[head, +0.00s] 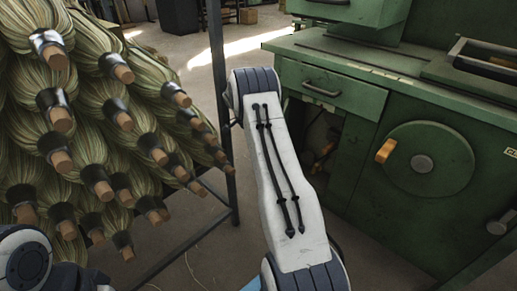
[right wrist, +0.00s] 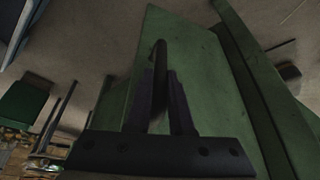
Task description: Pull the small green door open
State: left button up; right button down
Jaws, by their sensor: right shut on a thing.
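The small green door (right wrist: 200,70) fills the middle of the right wrist view, with a dark bar handle (right wrist: 157,60) on its face. My right gripper (right wrist: 159,76) has its two dark fingers on either side of the handle and is shut on it. In the head view my right arm hides the gripper, the handle and most or all of the door. An opening (head: 312,125) with a dark inside shows beside my arm, below a drawer (head: 325,92) of the green cabinet. Only part of my left arm shows at the bottom left; its gripper is out of view.
A rack of broom bundles (head: 85,110) with wooden handle ends stands at the left, with a dark metal post (head: 219,100) at its right edge. A green machine with a round wheel (head: 420,160) and orange knob stands at the right. Some floor is clear between them.

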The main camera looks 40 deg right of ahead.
jog(key=shift+w, duration=0.25)
jog(key=c, duration=0.8)
grip_release()
jog(key=p+v, duration=0.2)
jog(key=v, duration=0.8)
jog(key=shift+r+p, duration=0.25)
jog(key=shift+p, duration=0.05)
